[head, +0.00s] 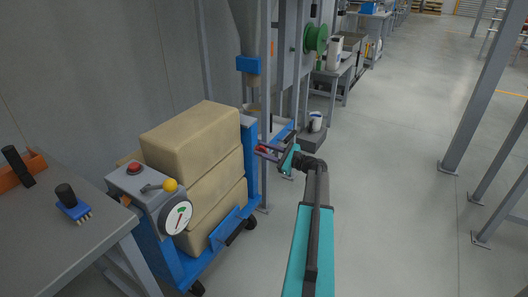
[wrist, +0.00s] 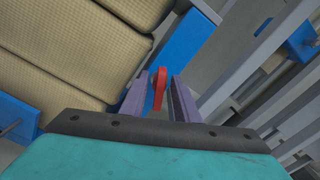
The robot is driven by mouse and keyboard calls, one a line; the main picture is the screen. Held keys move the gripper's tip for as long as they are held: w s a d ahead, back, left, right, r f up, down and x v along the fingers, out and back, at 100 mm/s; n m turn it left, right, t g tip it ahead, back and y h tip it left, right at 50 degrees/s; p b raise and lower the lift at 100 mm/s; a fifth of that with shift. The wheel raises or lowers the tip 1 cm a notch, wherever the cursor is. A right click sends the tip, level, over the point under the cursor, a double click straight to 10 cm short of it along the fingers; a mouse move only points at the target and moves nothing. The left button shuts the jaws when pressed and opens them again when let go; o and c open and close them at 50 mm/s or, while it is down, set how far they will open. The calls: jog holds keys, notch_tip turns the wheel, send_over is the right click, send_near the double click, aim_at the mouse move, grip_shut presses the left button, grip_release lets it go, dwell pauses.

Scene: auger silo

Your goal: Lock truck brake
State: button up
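The truck is a blue wheeled cart (head: 250,165) carrying stacked tan sacks (head: 195,140). A small red lever (head: 262,150) shows at its far right end, beside a blue upright. My gripper (head: 268,151) is at this lever, with the teal wrist behind it. In the wrist view the red lever (wrist: 160,86) stands between the two purple-grey fingers of my gripper (wrist: 166,80). The fingers are apart, with gaps beside the lever, so they do not look closed on it. The lever's mounting is partly hidden.
A grey control box (head: 140,180) with a red button, yellow-knobbed lever and dial stands at the near end of the truck. A grey workbench (head: 70,245) is at left. Silo posts (head: 266,100) rise beside my gripper. Floor (head: 400,200) to the right is clear.

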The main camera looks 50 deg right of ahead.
grip_shut()
jog(key=shift+r+m+p, duration=0.2)
jog(key=shift+m+p, duration=0.1)
jog(key=shift+p, duration=0.6)
jog(key=m+p, duration=0.1)
jog(key=p, duration=0.1)
jog(key=shift+p, duration=0.3)
jog(key=m+p, duration=0.3)
jog(key=p, duration=0.3)
jog(key=shift+d+p, duration=0.15)
jog(key=shift+p, duration=0.2)
jog(key=shift+f+m+p, duration=0.15)
jog(key=shift+m+p, duration=0.25)
jog(key=shift+p, duration=0.05)
grip_release()
